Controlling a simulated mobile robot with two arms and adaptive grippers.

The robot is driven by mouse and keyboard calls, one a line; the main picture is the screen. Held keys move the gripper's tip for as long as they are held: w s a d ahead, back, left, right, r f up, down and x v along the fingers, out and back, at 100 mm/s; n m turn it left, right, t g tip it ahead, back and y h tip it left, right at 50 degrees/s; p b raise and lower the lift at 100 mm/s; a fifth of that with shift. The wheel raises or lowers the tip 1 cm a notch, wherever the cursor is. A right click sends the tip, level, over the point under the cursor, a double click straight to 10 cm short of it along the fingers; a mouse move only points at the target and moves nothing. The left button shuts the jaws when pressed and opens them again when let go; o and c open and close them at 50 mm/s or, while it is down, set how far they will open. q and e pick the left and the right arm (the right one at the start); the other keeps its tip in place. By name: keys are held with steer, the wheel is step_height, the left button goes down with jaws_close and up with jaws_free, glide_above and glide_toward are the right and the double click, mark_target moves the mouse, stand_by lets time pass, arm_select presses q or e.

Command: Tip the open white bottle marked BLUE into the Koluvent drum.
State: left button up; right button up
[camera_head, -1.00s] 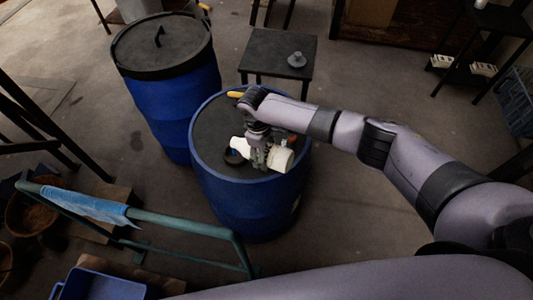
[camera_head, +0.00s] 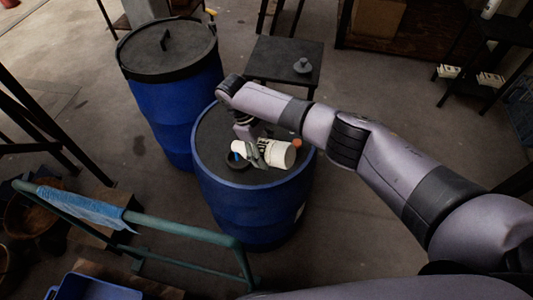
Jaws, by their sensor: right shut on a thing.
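My right gripper (camera_head: 254,155) is shut on a white bottle (camera_head: 279,154). The bottle is tipped about level over the near blue drum (camera_head: 247,207), its wide base to the right and its narrower end to the left. That end is close to a dark round ring or opening (camera_head: 237,161) on the drum's dark top, with a small blue spot beside it. I cannot tell if anything is flowing out. No writing is legible on the bottle or the drum, so I cannot confirm their names. My left gripper is out of view.
An orange-red piece (camera_head: 297,143) shows beside the bottle's base. A second blue drum with a black lid (camera_head: 168,48) stands behind left. A green rail (camera_head: 180,225) with a blue cloth (camera_head: 83,208) is at front left.

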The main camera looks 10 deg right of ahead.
steer(key=shift+w+a+r+b, duration=0.1)
steer(key=shift+a+r+b, duration=0.1)
steer(key=shift+b, duration=0.3)
steer(key=shift+r, duration=0.1)
stand_by(1.6)
